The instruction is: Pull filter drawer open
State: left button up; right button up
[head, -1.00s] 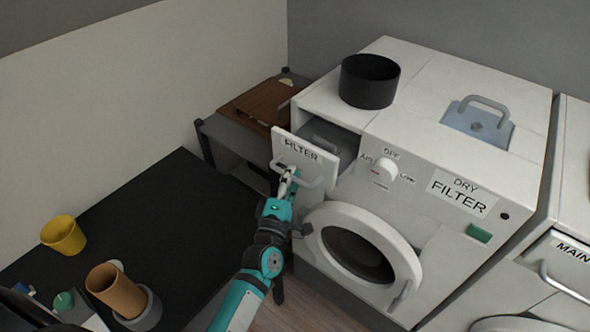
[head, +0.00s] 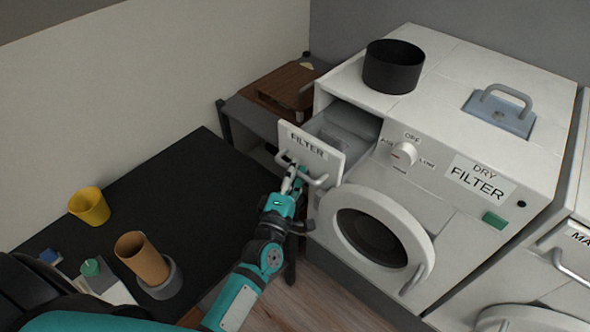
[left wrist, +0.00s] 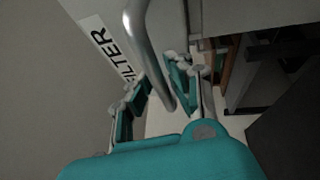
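The filter drawer (head: 311,145) has a white front labelled FILTER and stands pulled out from the upper left of the white dryer (head: 400,205). Its grey inside shows behind the front. My left gripper (head: 292,178) is at the drawer's curved metal handle (head: 314,181). In the left wrist view the handle bar (left wrist: 157,60) passes between the two fingers (left wrist: 158,88), which close around it. The FILTER label (left wrist: 110,45) shows beside the bar. My right gripper is not in view.
A black pot (head: 393,66) and a blue-grey plate with a handle (head: 499,112) are on the dryer top. The round dryer door (head: 341,222) is below the drawer. A black table (head: 150,185) at left holds a yellow cup (head: 89,206) and a brown cylinder (head: 141,257).

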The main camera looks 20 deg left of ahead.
pick_arm(q)
jog(key=shift+o, duration=1.4)
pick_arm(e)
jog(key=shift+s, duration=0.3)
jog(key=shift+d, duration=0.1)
pick_arm(q)
jog(key=shift+s, duration=0.1)
jog(key=s+f, duration=0.2)
jog(key=s, duration=0.9)
jog(key=shift+s+d, duration=0.3)
jog(key=shift+s, duration=0.05)
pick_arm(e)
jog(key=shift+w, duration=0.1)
pick_arm(q)
jog(key=shift+f, duration=0.1)
